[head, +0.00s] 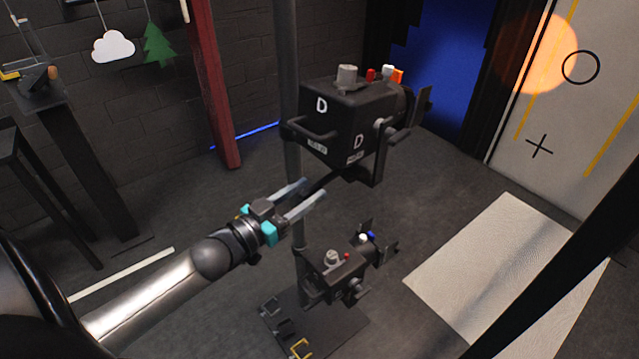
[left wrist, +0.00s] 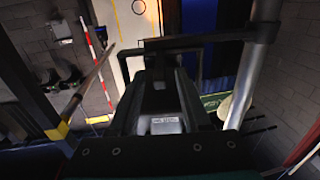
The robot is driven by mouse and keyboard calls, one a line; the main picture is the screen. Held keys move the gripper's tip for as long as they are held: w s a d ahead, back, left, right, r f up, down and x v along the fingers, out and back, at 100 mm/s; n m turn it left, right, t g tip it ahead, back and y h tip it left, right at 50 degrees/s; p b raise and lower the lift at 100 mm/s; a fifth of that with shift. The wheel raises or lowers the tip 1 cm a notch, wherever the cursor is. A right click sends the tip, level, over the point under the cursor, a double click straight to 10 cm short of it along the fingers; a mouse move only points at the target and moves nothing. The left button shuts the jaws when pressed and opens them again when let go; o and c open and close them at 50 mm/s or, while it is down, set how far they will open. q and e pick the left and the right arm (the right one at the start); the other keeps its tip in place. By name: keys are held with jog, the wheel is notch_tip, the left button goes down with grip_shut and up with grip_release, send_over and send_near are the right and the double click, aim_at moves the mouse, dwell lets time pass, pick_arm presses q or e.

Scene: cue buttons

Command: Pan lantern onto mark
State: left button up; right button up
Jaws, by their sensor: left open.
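The black lantern (head: 345,110) marked D is clamped to a grey upright pole (head: 291,80). Its rear also shows in the left wrist view (left wrist: 160,95). Its warm round light spot (head: 545,60) falls on the pale panel, left of a black circle mark (head: 580,67) and above a black cross mark (head: 539,146). My left gripper (head: 314,190) is open below and behind the lantern. A dark bar under the lantern reaches towards its fingertips; I cannot tell whether it lies between them. My right gripper is not in view.
A second, smaller lantern (head: 335,275) sits lower on the pole, above a dark base plate (head: 325,330). A red post (head: 212,80) and hanging cloud (head: 113,47) and tree (head: 158,46) cutouts are at left. A white mat (head: 480,265) lies on the floor at right.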

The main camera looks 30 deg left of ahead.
aim_at(320, 183)
pick_arm(q)
jog(key=shift+x, duration=2.1)
grip_shut()
